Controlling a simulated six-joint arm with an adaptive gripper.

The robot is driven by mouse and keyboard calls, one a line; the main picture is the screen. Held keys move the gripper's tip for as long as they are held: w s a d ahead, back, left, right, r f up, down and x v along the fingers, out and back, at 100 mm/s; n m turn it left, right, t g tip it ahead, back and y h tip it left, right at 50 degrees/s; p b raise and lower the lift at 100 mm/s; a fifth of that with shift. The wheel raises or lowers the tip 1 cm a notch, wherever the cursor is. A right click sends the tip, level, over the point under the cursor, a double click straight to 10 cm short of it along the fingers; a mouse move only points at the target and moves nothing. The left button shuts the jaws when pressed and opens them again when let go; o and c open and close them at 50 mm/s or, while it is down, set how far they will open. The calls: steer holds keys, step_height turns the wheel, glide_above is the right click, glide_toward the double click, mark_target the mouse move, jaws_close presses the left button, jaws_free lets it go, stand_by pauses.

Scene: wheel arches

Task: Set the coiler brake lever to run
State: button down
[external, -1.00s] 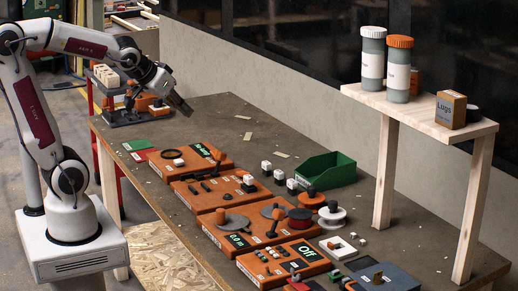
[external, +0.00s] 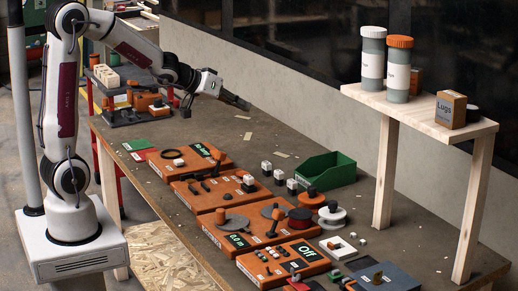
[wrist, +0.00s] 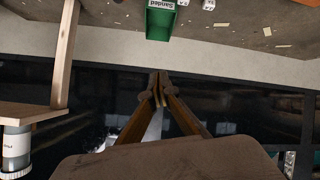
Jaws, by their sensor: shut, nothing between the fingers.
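An orange panel (external: 251,239) with a "0.0 m" display stands on the bench in the external view. A black lever with an orange base (external: 273,222) stands up on it, between flat grey discs; it looks like the coiler brake lever, but its label is too small to read. My gripper (external: 243,104) is shut and empty, high above the back of the bench, far up and left of this panel. In the wrist view my gripper's fingers (wrist: 158,94) are together with nothing between them, and the lever is out of view.
A green bin (external: 328,170) stands at the bench's back edge and also shows in the wrist view (wrist: 161,22). Other orange panels (external: 190,160) lie nearby. A wooden shelf (external: 420,114) with two jars (external: 398,70) and a box stands at the right.

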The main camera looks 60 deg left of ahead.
steer(key=w+d+f+h, duration=0.3)
steer(key=w+f, duration=0.2)
steer(key=n+g+h, duration=0.3)
steer(key=g+h, duration=0.3)
steer(key=h, duration=0.6)
glide_toward(276, 222)
steer(key=w+a, duration=0.2)
steer(key=w+a+r, duration=0.1)
steer(key=w+a, duration=0.1)
steer(key=w, duration=0.1)
steer(key=shift+w+a+r, duration=0.1)
steer(key=shift+a+r, duration=0.05)
steer(key=shift+a, duration=0.1)
steer(key=shift+s+d+n+g+h, duration=0.1)
steer(key=shift+s+n+g+h, duration=0.2)
steer(key=shift+s+h, duration=0.35)
steer(key=shift+d, duration=0.1)
steer(key=shift+f+x, duration=0.1)
steer(key=shift+x, duration=2.4)
steer(key=shift+f+x, duration=0.15)
steer(key=shift+x, duration=2.3)
